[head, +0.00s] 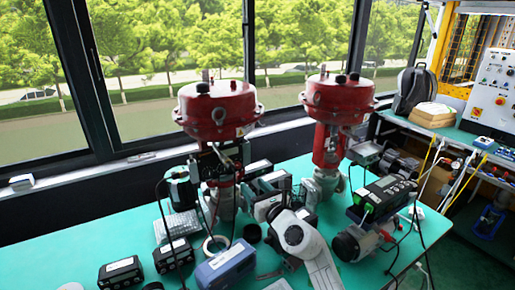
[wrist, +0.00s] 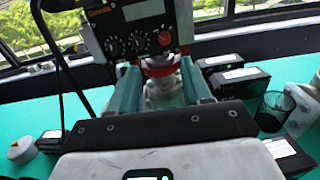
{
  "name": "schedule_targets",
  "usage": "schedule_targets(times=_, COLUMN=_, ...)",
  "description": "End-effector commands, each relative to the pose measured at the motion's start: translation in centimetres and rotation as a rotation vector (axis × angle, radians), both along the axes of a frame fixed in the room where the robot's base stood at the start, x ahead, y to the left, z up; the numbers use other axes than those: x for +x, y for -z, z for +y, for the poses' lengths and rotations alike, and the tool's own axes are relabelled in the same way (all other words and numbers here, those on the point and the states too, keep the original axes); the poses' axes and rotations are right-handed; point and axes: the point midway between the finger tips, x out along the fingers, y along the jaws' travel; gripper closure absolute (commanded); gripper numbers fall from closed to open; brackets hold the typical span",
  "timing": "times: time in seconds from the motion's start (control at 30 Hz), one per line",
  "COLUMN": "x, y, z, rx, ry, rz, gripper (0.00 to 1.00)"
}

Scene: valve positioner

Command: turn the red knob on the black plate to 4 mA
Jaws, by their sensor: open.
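The black plate (wrist: 127,33) is at the top of the wrist view, cut off by the frame's upper edge. The red knob (wrist: 165,38) is near its lower right, beside darker knobs with pale marks around them. My gripper (wrist: 160,66) is open and empty, its two greenish fingers spread below the plate. The red knob lies above and between the fingertips in the picture, and I see no contact. The knob's pointer setting is too small to read. In the head view my arm's white links cover part of the bench, and I cannot make out the knob.
Two red-topped valves, left (head: 218,110) and right (head: 338,100), stand on the green bench (head: 60,250). Several boxes and devices crowd around them, including a blue-grey case (head: 225,264) and a black mesh cup (wrist: 273,108). A black cable (wrist: 52,45) hangs left of the plate.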

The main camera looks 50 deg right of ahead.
Motion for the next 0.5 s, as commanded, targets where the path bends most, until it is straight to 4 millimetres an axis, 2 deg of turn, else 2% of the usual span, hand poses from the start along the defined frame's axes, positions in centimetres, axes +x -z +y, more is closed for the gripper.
schedule_targets(times=0.23, x=1.4, y=0.0, z=-0.6, rx=-0.013, ry=-0.006, rz=0.019, gripper=0.51)
schedule_targets(times=0.5, x=5.8, y=0.0, z=-1.9, rx=-0.014, ry=-0.004, rz=0.017, gripper=0.51)
